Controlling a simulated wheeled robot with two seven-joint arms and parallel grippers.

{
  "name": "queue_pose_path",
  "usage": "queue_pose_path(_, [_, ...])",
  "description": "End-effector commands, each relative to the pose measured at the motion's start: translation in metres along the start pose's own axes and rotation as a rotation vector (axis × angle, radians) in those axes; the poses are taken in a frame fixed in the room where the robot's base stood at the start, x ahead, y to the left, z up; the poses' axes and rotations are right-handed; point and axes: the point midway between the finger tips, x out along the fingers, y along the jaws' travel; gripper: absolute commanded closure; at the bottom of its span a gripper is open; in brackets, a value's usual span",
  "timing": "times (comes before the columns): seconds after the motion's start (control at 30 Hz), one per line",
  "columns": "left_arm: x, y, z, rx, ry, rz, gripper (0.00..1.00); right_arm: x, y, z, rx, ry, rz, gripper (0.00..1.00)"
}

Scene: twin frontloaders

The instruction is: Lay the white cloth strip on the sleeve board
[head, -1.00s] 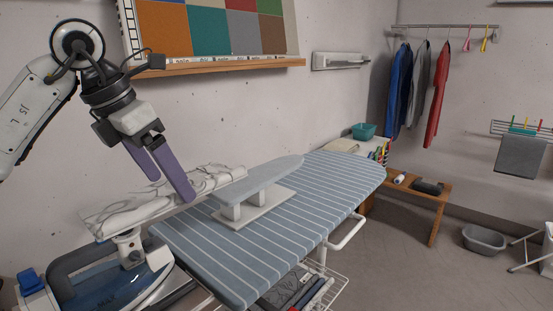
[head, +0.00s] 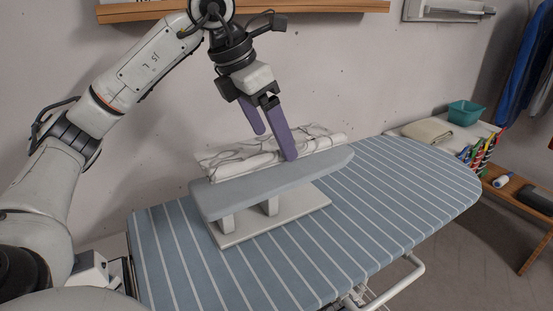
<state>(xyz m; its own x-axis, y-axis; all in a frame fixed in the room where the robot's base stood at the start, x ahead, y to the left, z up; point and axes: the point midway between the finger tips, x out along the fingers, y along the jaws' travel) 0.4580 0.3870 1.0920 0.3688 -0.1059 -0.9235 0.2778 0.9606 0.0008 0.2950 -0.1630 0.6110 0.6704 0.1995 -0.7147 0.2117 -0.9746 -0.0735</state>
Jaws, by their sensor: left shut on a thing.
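The white cloth strip (head: 232,160) with grey marbled lines lies bunched along the back side of the grey sleeve board (head: 270,183). It overlaps the board's far edge in the head view; I cannot tell whether it rests on the board or hangs just above or behind it. The sleeve board stands upright on its flat base on the ironing board. My left gripper (head: 274,146), with purple fingers, points down and is shut on the cloth strip near its middle. My right gripper is not in view.
The blue striped ironing board (head: 400,205) has free room to the right of the sleeve board. A folded beige cloth (head: 427,130) and a teal basin (head: 465,112) sit beyond its far end. A wall with a wooden ledge (head: 330,6) stands close behind.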

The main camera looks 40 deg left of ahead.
Motion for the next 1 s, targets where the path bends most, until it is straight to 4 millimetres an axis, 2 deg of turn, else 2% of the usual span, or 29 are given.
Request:
queue_pose_path(0.4, [0.046,0.0,-0.019,0.0,0.002,0.0,0.38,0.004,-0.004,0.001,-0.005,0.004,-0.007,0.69])
queue_pose_path(0.77, [0.05,0.0,-0.02,0.001,0.0,-0.001,0.38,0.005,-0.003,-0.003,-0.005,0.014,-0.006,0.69])
queue_pose_path(0.8, [0.048,0.0,-0.02,0.001,-0.001,-0.001,0.1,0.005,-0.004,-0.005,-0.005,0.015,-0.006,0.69])
queue_pose_path(0.87, [0.048,0.0,-0.02,0.001,0.0,-0.001,0.0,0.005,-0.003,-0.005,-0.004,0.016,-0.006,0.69])
queue_pose_path(1.0, [0.048,0.0,-0.02,0.001,0.0,-0.001,0.0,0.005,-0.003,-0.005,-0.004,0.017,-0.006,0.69])
